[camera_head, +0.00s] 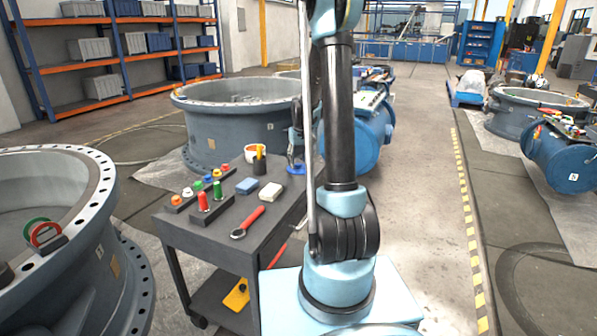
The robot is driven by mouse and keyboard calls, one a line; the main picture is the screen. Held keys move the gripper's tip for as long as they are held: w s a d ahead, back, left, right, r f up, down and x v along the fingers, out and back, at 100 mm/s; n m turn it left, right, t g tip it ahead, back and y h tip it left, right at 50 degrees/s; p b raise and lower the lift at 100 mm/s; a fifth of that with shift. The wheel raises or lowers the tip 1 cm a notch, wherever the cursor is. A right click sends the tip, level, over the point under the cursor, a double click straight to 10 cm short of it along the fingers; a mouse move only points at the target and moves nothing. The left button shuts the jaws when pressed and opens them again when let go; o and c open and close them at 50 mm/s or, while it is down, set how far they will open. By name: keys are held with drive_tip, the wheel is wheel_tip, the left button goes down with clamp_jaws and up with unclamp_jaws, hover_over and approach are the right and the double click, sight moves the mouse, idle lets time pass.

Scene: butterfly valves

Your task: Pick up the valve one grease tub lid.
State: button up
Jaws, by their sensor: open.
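A small blue round piece (297,170), which looks like the grease tub lid, lies at the back right of the dark cart top, partly hidden by my gripper. A small white tub (251,155) with an orange-brown inside stands open to its left. My gripper (294,159) is just above the blue piece, fingers pointing down and open. It is small in the picture, and I cannot tell whether the fingers touch the piece.
Large grey valve bodies stand at left (75,260) and behind the cart (225,120). A concrete aisle lies clear at right.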

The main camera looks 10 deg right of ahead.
drive_tip(key=shift+w+f, duration=0.1)
drive_tip(key=shift+f, duration=0.6)
drive_tip(key=c, duration=0.9)
